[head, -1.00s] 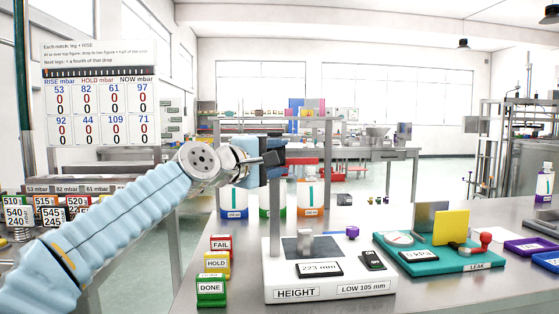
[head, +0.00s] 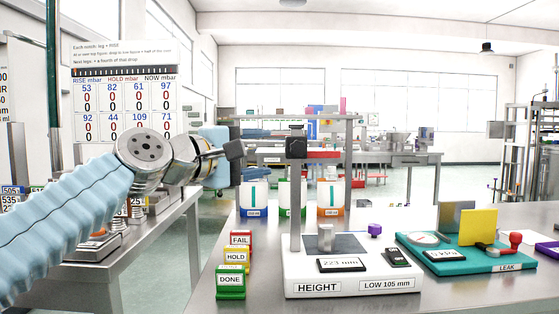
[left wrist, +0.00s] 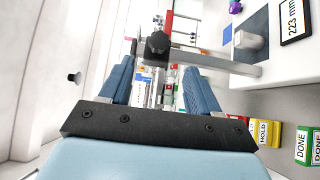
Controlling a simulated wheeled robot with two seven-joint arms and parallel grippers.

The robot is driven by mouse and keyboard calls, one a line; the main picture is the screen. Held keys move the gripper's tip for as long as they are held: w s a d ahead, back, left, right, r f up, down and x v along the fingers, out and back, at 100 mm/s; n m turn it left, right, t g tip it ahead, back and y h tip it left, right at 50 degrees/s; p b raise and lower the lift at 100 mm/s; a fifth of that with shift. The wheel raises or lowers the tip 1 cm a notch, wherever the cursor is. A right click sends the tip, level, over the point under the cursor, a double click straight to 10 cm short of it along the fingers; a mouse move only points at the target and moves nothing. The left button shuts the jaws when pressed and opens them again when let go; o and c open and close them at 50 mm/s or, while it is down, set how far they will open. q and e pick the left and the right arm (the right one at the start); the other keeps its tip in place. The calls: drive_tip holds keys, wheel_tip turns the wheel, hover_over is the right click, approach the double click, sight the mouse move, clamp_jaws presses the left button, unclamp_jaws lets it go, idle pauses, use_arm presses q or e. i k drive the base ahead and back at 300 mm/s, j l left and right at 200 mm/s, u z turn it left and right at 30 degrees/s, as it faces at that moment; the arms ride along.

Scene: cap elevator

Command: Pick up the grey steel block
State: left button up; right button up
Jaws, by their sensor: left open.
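The grey steel block (head: 326,237) is small and stands upright on the dark plate of the white height gauge (head: 350,287), just right of the gauge's post. It also shows at the upper right of the left wrist view (left wrist: 247,40). My left gripper (head: 236,158) is in the air, left of the gauge post and higher than the block. Its blue fingers (left wrist: 158,82) are apart with nothing between them. My right gripper is not in view.
The gauge post (head: 296,200) with its dark head stands close to the block. FAIL, HOLD and DONE blocks (head: 236,257) stand left of the gauge. A purple knob (head: 374,230) and a teal LEAK station (head: 470,262) are to the right. Bottles (head: 252,198) stand behind.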

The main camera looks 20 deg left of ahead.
sight(326, 238)
drive_tip(key=k+j, duration=0.7)
drive_tip(key=k, duration=0.2)
